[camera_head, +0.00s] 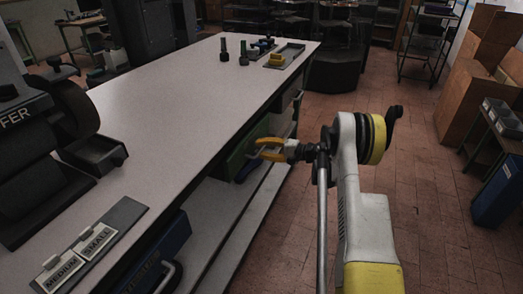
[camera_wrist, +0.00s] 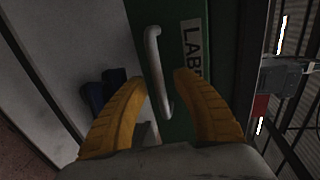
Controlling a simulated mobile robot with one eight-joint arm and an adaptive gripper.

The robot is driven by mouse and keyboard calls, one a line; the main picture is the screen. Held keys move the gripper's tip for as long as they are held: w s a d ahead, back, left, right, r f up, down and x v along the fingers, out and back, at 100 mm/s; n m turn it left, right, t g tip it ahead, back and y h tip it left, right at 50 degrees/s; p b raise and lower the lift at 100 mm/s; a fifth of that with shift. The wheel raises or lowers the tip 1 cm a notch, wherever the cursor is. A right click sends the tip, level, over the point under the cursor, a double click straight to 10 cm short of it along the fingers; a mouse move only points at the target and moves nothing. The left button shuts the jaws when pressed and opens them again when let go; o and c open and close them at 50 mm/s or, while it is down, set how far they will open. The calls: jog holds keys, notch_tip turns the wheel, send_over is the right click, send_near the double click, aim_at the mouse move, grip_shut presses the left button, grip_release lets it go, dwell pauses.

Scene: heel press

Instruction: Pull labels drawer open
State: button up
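The labels drawer is the green drawer under the workbench; its front (camera_wrist: 185,75) fills the middle of the wrist view, with a partly hidden white label (camera_wrist: 192,50) reading "LAB". Its grey bar handle (camera_wrist: 157,75) runs lengthwise in that view, between my finger lines and beyond the tips. The green drawer also shows in the head view (camera_head: 240,152). My gripper (camera_head: 263,148) has yellow fingers, set apart and open in the wrist view (camera_wrist: 160,82). The left finger is on one side of the handle and the right finger on the other. Contact with the handle cannot be told.
The long workbench (camera_head: 185,110) has a lower shelf (camera_head: 235,215) beneath it. A blue drawer (camera_head: 160,255) with a handle sits nearer. A press (camera_head: 50,150) and size plates (camera_head: 82,255) are on top. The brick floor (camera_head: 440,220) right of the bench is open.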

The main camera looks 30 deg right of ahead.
grip_shut()
jog(key=shift+s, duration=0.1)
jog(key=f+v, duration=0.2)
jog(key=v, duration=0.9)
jog(key=s+f+v, duration=0.1)
jog(key=f+v, duration=0.2)
jog(key=v, duration=0.8)
jog(key=shift+s+d, duration=0.25)
jog(key=shift+d, duration=0.3)
jog(key=shift+r, duration=0.15)
grip_release()
